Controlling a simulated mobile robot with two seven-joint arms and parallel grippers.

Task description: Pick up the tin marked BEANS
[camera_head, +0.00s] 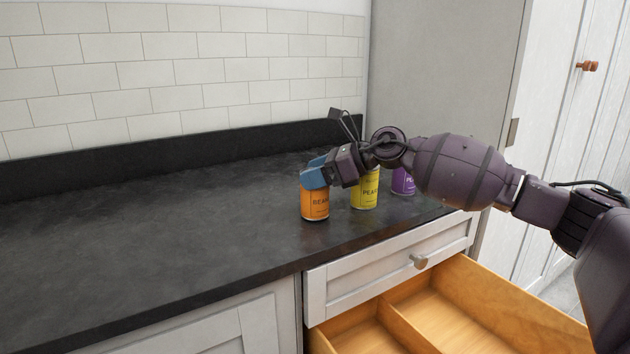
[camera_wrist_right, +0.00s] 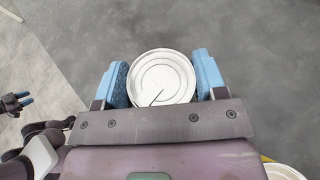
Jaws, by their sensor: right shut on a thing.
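The orange tin marked BEANS (camera_head: 315,205) stands upright at the left end of a row of tins on the dark counter. I see no clear gap under it. My right gripper (camera_head: 314,176) is shut on the upper part of this tin, its blue fingers hiding the top in the head view. In the right wrist view the pale round lid (camera_wrist_right: 161,78) sits between the two blue fingers. My left gripper (camera_wrist_right: 23,98) shows small at the left edge of the right wrist view, away from the tins; its opening is too small to judge.
A yellow tin (camera_head: 364,192), its label partly covered, stands just right of the BEANS tin. A purple tin (camera_head: 403,182) stands beyond it, partly behind my arm. An open wooden drawer (camera_head: 455,305) juts out below. The counter (camera_head: 150,240) is clear on the left.

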